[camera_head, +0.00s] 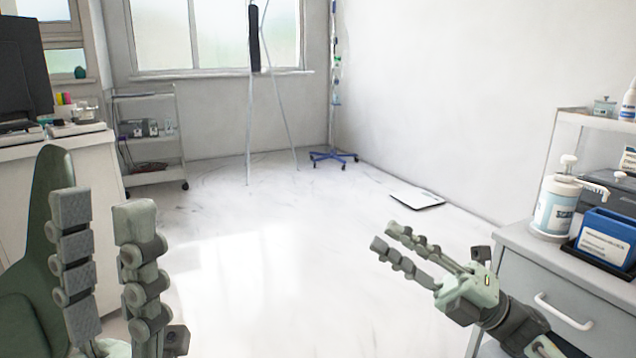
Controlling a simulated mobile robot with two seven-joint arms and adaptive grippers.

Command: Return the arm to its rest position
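My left gripper (105,215) is at the lower left with its two grey fingers pointing up. The fingers are apart and nothing shows between them. My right gripper (383,238) is at the lower right, in front of the drawer cabinet (520,281), with its fingers pointing to the upper left. Its fingers are slightly apart, with nothing seen between them. My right arm comes in from the bottom right; most of my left arm is out of the picture.
A green chair (45,215) stands behind my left gripper, beside the desk (85,160). The cabinet bears a pump bottle (556,207) and a blue box (606,238). A shelf trolley (148,131), a wheeled stand (333,157) and a floor scale (417,201) are further back. The middle floor is clear.

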